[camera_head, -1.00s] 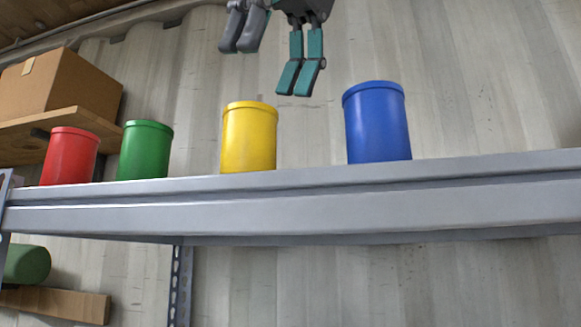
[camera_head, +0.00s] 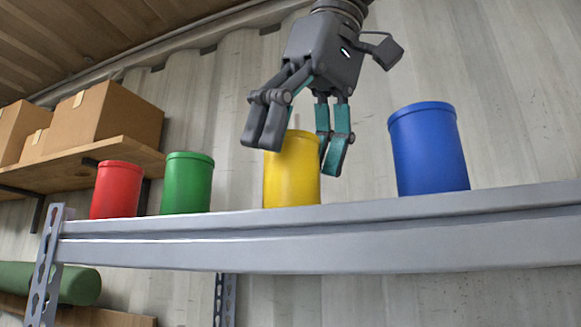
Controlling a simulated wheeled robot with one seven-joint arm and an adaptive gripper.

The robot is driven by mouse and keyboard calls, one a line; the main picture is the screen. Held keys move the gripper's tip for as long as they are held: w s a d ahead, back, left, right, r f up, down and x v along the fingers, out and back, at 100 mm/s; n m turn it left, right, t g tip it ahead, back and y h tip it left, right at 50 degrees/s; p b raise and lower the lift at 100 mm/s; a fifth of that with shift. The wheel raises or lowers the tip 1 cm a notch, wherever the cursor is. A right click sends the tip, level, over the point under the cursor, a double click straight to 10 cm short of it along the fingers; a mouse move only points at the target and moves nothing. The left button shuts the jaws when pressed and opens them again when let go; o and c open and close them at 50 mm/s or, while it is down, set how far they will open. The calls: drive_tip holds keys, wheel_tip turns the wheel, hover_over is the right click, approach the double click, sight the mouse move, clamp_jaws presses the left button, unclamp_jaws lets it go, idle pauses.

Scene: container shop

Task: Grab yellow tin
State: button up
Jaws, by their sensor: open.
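The yellow tin (camera_head: 292,180) stands upright on the grey metal shelf, between the green and blue tins. My gripper (camera_head: 300,150) is above and around the top of the yellow tin. Its dark grey finger hangs in front of the tin's upper left, and its teal fingers hang by the tin's right side. The fingers are spread apart. The grey finger hides part of the tin's upper left edge. I cannot tell whether any finger touches the tin.
A red tin (camera_head: 116,190) and a green tin (camera_head: 187,183) stand to the left, a blue tin (camera_head: 428,150) to the right. The shelf's front beam (camera_head: 330,240) runs below them. Cardboard boxes (camera_head: 107,113) sit on a wooden shelf at the left. Clear gaps flank the yellow tin.

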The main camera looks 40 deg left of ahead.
sight(292, 176)
drive_tip(key=f, duration=0.1)
drive_tip(key=w+f+p, duration=0.1)
drive_tip(key=shift+a+f, duration=0.3)
drive_tip(key=shift+a, duration=0.1)
drive_tip(key=shift+a+f, duration=0.15)
drive_tip(key=shift+f, duration=0.1)
drive_tip(key=shift+s+f, duration=0.1)
drive_tip(key=shift+s, duration=0.15)
drive_tip(key=shift+w, duration=0.15)
drive_tip(key=c, duration=1.3)
